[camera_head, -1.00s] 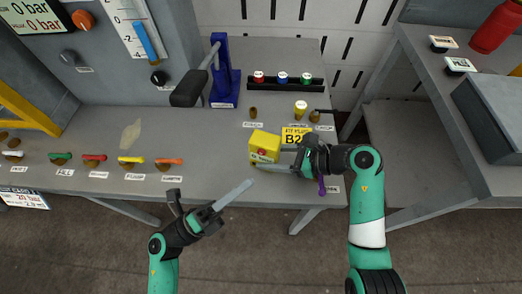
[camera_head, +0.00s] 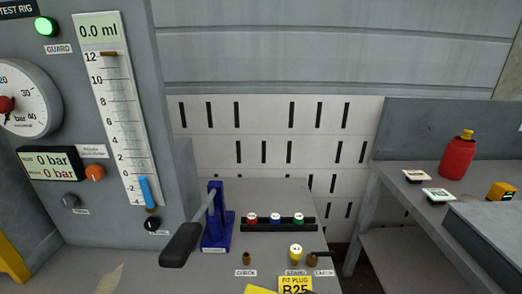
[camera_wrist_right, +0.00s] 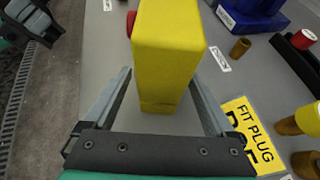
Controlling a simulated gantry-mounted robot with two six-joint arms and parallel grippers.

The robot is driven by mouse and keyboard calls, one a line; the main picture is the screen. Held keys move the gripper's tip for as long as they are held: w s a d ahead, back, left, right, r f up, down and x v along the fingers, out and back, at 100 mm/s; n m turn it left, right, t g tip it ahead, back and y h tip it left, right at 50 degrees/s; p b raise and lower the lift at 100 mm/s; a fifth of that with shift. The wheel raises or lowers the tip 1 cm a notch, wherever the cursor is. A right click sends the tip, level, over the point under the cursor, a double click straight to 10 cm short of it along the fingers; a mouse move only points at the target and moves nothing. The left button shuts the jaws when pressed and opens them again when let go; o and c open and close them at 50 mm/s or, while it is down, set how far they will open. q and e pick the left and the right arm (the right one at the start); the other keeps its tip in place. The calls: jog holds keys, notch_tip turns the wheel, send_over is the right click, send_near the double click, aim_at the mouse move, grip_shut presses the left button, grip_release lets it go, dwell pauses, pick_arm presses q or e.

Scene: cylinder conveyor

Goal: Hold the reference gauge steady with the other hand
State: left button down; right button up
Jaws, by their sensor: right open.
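A yellow box (camera_wrist_right: 168,50) stands on the bench in the right wrist view, with a red part on its left side. I cannot tell for sure that it is the reference gauge. My right gripper (camera_wrist_right: 160,82) is open, its two fingers on either side of the box, with grey bench visible between them and its near end. Only a sliver of the box (camera_head: 262,290) shows at the bottom of the head view. Part of my left gripper (camera_wrist_right: 32,18) is at the top left of the wrist view; its jaws are unclear. Neither gripper shows in the head view.
A yellow "FIT PLUG" card (camera_wrist_right: 250,135) lies right of the gripper, near brass plugs (camera_wrist_right: 240,47). A blue lever press (camera_head: 217,220) and a rack of coloured caps (camera_head: 278,224) stand behind. The test rig (camera_head: 165,105) is at left.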

jog(key=v, duration=1.2)
jog(key=shift+d, duration=0.1)
